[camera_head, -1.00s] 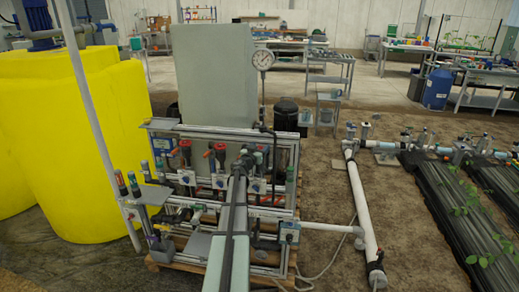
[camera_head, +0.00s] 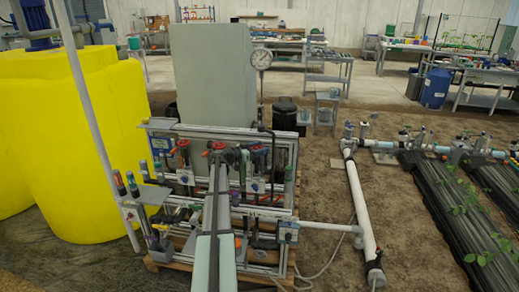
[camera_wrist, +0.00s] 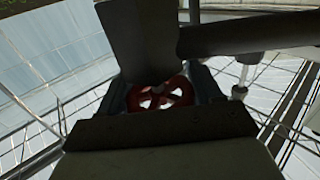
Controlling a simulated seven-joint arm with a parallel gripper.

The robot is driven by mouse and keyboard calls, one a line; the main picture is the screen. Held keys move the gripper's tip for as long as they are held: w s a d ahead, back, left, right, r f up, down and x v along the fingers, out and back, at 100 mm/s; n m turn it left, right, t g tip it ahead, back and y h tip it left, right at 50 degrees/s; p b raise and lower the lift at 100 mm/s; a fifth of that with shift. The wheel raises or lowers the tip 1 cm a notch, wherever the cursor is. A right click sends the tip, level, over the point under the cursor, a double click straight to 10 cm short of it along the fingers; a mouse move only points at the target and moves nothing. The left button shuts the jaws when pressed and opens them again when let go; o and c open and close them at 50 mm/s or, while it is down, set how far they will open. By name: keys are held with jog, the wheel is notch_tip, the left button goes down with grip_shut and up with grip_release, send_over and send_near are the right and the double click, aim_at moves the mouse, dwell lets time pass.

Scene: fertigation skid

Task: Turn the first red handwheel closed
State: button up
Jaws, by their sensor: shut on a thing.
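A red handwheel (camera_wrist: 178,94) with spokes shows in the middle of the wrist view, between the dark fingers of my gripper (camera_wrist: 160,92). The jaws are shut on it; the finger bodies and the palm hide its outer parts. In the head view my gripper (camera_head: 219,152) is at the middle of the skid's row of valves, and my arm hides most of what it holds. Another red handwheel (camera_head: 184,144) stands free to its left. A dark red one (camera_head: 259,149) stands to its right. I cannot tell from the pictures which is counted first.
The skid's metal frame (camera_head: 283,214) carries several pipes and valves close around my gripper. A yellow tank (camera_head: 80,140) is at the left. A white pipe (camera_head: 360,205) lies on open soil at the right.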

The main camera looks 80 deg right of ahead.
jog(key=shift+m+g+y, duration=0.5)
jog(key=shift+m+y, duration=0.1)
jog(key=shift+y, duration=0.1)
jog(key=shift+s+a+y, duration=0.1)
jog(key=shift+y, duration=0.2)
jog(key=o, duration=1.1)
jog(key=shift+c, duration=0.2)
jog(key=v, duration=1.3)
jog(key=shift+w+f, duration=0.2)
jog(key=shift+w, duration=0.2)
jog(key=shift+a, duration=0.15)
